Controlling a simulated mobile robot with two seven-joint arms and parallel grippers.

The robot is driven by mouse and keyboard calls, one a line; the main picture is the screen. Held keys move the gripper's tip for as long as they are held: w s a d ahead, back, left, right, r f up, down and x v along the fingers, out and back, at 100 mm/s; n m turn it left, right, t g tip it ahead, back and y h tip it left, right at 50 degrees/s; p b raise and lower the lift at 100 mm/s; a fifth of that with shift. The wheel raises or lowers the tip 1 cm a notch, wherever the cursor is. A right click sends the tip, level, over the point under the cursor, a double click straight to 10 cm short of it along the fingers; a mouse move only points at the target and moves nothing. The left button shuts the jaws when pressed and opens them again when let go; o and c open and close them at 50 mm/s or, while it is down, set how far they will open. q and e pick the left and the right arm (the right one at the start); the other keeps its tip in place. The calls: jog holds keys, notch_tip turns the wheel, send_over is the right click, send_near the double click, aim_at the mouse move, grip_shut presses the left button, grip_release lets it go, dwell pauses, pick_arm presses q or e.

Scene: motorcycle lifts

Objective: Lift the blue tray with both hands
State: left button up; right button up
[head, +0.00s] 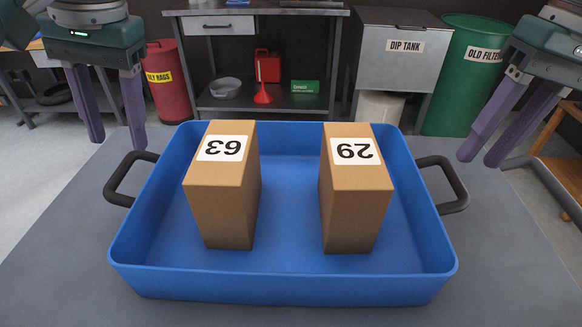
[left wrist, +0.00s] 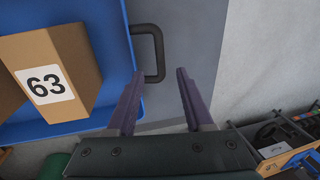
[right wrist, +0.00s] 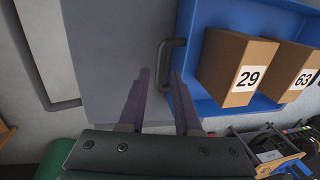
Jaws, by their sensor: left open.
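The blue tray (head: 285,288) sits on a grey table and holds two brown boxes. It has a dark loop handle on each side. My left gripper (head: 118,143) is open and empty above the left handle (head: 114,184); in the left wrist view that handle (left wrist: 159,52) lies just ahead of the fingers, between their lines. My right gripper (head: 478,160) is open and empty above and slightly outside the right handle (head: 459,184). In the right wrist view this handle (right wrist: 162,62) lies just beyond the fingertips. Neither gripper touches the tray.
Box 63 (head: 222,190) stands in the tray's left half and box 29 (head: 356,195) in its right half. The grey table (head: 60,255) is clear around the tray. Behind are a red bin (head: 167,85), a workbench, a dip tank (head: 400,65) and a green drum (head: 455,95).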

aim_at(453, 188)
pick_arm(q)
jog(key=f, duration=0.3)
jog(key=a+f, duration=0.1)
jog(key=f, duration=0.2)
jog(key=a+f, duration=0.1)
jog(key=f, duration=0.2)
jog(key=shift+f, duration=0.25)
pick_arm(e)
jog(key=f, duration=0.3)
jog(key=a+f, duration=0.1)
jog(key=f, duration=0.2)
jog(key=a+f, duration=0.1)
jog(key=f, duration=0.2)
jog(key=shift+s+f, duration=0.1)
jog(key=shift+f, duration=0.15)
pick_arm(q)
jog(key=c, duration=0.6)
pick_arm(e)
grip_shut()
pick_arm(q)
grip_shut()
jog(key=shift+r, duration=0.1)
pick_arm(e)
jog(key=shift+r, duration=0.1)
